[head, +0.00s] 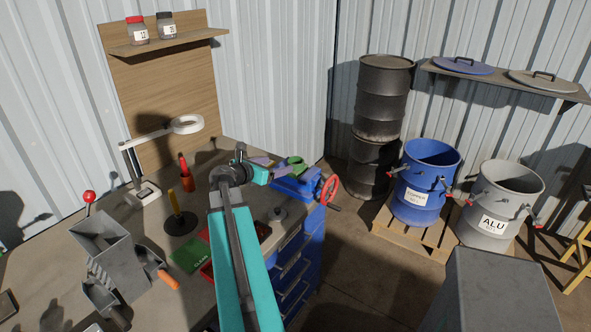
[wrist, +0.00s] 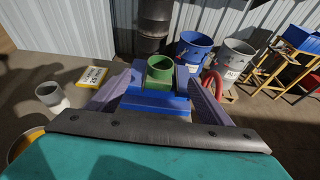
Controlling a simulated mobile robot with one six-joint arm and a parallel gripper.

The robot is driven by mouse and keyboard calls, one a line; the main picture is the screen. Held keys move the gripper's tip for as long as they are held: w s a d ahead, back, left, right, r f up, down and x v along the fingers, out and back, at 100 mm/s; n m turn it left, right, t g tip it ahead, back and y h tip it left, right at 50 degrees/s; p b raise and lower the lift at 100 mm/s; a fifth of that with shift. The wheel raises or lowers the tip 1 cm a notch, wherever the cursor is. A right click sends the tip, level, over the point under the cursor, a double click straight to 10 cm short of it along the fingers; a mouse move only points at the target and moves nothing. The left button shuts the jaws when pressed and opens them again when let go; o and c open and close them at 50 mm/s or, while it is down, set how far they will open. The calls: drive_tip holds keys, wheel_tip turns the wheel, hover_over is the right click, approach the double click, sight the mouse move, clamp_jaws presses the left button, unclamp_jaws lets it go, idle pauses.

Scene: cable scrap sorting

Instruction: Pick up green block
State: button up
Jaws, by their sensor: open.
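The green block (wrist: 160,70) has a round hollow top and sits on the blue vise (wrist: 155,104) in the wrist view. In the head view the green block (head: 296,161) shows at the vise (head: 300,184), just beyond my gripper (head: 274,168). In the wrist view the two purple fingers of my gripper (wrist: 160,80) are spread apart, one to each side of the block. The gripper is open and empty. Whether a finger touches the block or vise cannot be told. The block's lower part is partly hidden.
The vise's red handwheel (head: 330,188) stands to its right. A magnifier lamp (head: 186,124) and a grey hopper (head: 104,248) stand on the bench at left. A flat green card (head: 188,256) lies left of my arm. Blue (head: 424,186) and grey (head: 497,204) buckets stand on a pallet at right.

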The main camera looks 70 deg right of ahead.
drive_tip(key=shift+d, duration=0.1)
drive_tip(key=p, duration=0.2)
approach(300, 160)
drive_tip(key=shift+s+d, duration=0.2)
drive_tip(key=shift+d, duration=0.5)
drive_tip(key=shift+d+f, duration=0.1)
drive_tip(key=shift+p+x, duration=1.5)
drive_tip(key=shift+x, duration=1)
drive_tip(key=shift+s+f, duration=0.1)
drive_tip(key=shift+f, duration=0.05)
drive_tip(key=c, duration=1.6)
